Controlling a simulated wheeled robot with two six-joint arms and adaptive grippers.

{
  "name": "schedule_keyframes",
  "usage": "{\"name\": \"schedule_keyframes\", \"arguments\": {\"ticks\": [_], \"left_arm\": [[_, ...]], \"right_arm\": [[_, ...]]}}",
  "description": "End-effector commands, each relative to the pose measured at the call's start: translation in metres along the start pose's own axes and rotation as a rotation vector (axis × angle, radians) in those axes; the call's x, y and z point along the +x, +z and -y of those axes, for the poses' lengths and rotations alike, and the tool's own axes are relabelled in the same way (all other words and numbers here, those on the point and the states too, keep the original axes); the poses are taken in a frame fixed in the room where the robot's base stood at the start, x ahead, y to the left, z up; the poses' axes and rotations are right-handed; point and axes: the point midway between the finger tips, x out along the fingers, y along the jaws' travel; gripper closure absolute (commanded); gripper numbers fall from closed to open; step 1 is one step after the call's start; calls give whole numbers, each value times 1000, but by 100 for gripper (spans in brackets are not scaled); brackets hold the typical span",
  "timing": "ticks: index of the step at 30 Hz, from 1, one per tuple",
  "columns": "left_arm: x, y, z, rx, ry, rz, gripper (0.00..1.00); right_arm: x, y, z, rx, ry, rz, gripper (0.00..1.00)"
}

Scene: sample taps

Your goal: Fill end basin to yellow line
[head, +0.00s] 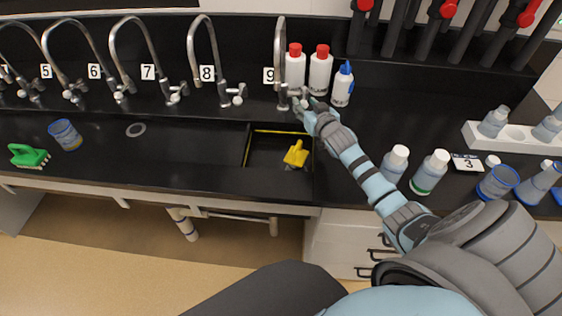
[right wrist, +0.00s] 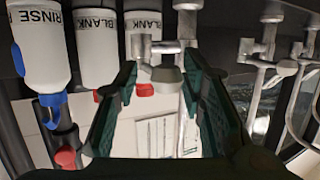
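The end basin (head: 265,158) is a dark rectangular sink with a yellow line (head: 280,132) along its upper wall. A yellow object (head: 296,154) with a handle is in it. I cannot tell whether there is water in it. Tap 9 (head: 280,60) stands behind the basin, with its handle by my right gripper (head: 308,112). In the right wrist view my gripper (right wrist: 163,100) is open, with its dark green fingers either side of the tap's grey handle (right wrist: 167,76). I cannot tell whether they touch it. My left gripper is not in view.
Two red-capped bottles (head: 320,72) and a blue-capped bottle (head: 343,84) stand close beside tap 9. More bottles (head: 430,172) stand to the right of my right arm. Several other taps (head: 205,55) line the back left. A green brush (head: 28,156) lies far left.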

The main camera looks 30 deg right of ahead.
Motion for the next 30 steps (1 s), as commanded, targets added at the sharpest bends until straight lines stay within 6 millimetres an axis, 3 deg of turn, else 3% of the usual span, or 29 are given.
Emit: {"name": "schedule_keyframes", "arguments": {"ticks": [19,30], "left_arm": [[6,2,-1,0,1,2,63],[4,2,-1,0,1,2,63]], "right_arm": [[0,2,-60,-3,2,1,63],[0,0,-59,-1,1,1,63]]}}
